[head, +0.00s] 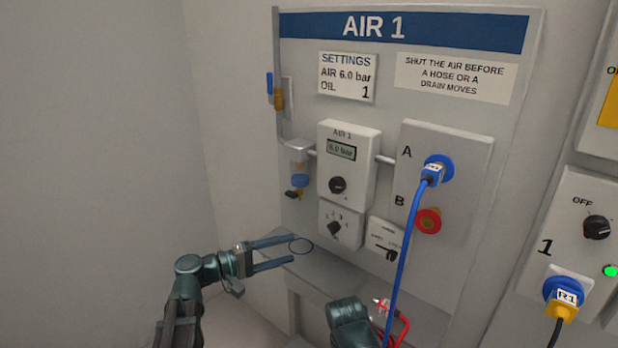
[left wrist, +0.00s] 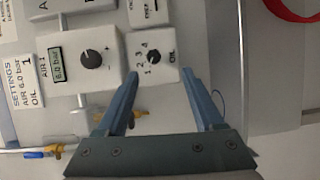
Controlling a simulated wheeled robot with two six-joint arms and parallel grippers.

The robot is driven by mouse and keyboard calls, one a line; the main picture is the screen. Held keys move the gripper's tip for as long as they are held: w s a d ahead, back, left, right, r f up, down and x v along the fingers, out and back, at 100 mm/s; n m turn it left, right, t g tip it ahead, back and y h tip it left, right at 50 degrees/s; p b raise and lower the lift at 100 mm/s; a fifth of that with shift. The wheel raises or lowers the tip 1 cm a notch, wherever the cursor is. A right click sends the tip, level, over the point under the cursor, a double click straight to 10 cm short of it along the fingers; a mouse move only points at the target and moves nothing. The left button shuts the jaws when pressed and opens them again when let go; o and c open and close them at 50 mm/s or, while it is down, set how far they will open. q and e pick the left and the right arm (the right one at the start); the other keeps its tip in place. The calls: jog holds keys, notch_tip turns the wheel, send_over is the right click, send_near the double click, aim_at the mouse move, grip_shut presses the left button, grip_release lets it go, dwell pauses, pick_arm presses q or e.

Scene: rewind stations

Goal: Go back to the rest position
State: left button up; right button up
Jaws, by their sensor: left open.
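My left gripper (head: 283,252) is in the lower middle of the head view, its two blue fingers apart with nothing between them. It is in front of the AIR 1 panel (head: 365,80), above a grey shelf. In the left wrist view my left gripper (left wrist: 168,90) points toward the panel, with the OIL knob box (left wrist: 152,58) in front of the fingers and the AIR 1 regulator box (left wrist: 85,60) beyond to the left. Part of my other arm shows at the bottom of the head view; its fingers cannot be made out.
A blue hose (head: 407,240) hangs from port A (head: 437,169). Port B (head: 428,221) is red. A red hose piece (head: 383,305) lies low on the grey shelf (head: 325,275). A blue ring (head: 301,246) is near the left fingertips. The wall at left is bare.

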pick_arm(q)
jog(key=s+d+f+m+g+y+p, duration=0.2)
jog(key=s+d+m+g+y+p, duration=0.4)
jog(key=s+d+p, duration=0.45)
jog(key=s+a+r+m+g+y+p, duration=0.3)
jog(key=s+a+r+y+p, duration=0.1)
jog(key=s+y+p, duration=0.5)
jog(key=shift+a+r+m+y+p, duration=0.35)
jog(key=shift+a+y+p, duration=0.35)
jog(key=shift+p, duration=0.55)
jog(key=shift+f, duration=0.1)
